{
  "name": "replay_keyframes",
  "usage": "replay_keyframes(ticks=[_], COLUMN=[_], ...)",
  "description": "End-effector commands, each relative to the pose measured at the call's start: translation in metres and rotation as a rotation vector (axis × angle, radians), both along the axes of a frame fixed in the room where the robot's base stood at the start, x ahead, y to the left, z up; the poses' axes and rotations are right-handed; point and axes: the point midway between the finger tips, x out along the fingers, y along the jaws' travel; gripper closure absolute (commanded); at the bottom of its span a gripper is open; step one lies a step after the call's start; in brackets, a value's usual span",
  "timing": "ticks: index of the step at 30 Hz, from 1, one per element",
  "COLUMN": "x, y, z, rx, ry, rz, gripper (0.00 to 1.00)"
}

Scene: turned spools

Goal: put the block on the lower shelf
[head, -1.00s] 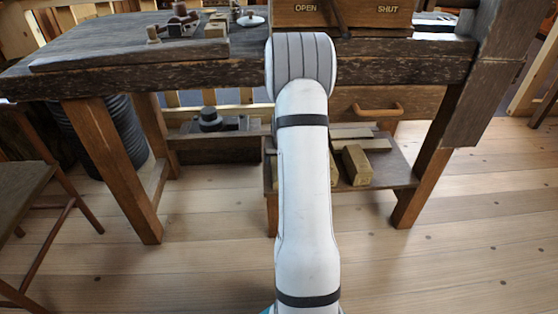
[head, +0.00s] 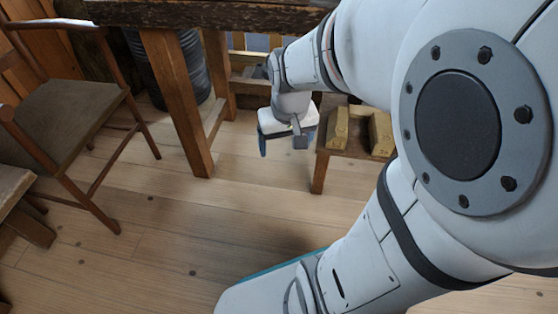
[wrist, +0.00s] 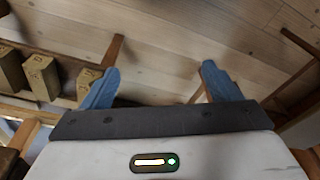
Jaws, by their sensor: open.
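Tan wooden blocks rest on the lower shelf (head: 328,147) under the bench. In the head view one block (head: 338,128) stands near the shelf's left end, and another (head: 380,133) is to its right, partly behind my arm. The wrist view shows blocks at the left, the nearest one (wrist: 88,82) beside my left finger, with another block (wrist: 42,76) farther left. My gripper (head: 282,143) hangs just left of the shelf, apart from the blocks. Its blue fingers (wrist: 160,76) are spread with only floor between them. I cannot tell which block the task means.
The bench top (head: 210,14) overhangs the shelf, and a bench leg (head: 178,100) stands left of my gripper. A chair (head: 75,115) is at the far left, with a dark ribbed bin (head: 195,65) behind the leg. The floor (head: 150,235) in front is clear.

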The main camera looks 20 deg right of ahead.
Motion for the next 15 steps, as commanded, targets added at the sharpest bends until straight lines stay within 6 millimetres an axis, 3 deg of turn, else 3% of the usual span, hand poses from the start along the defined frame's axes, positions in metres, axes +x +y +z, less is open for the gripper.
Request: replay_keyframes(ticks=[3, 6, 15], x=[-0.037, -0.056, -0.064], y=[0.021, 0.035, 0.039], z=[0.006, 0.008, 0.007], rx=[0.001, 0.000, 0.002], ry=[0.026, 0.044, 0.054], rz=[0.061, 0.090, 0.101], gripper=[0.17, 0.17, 0.17])
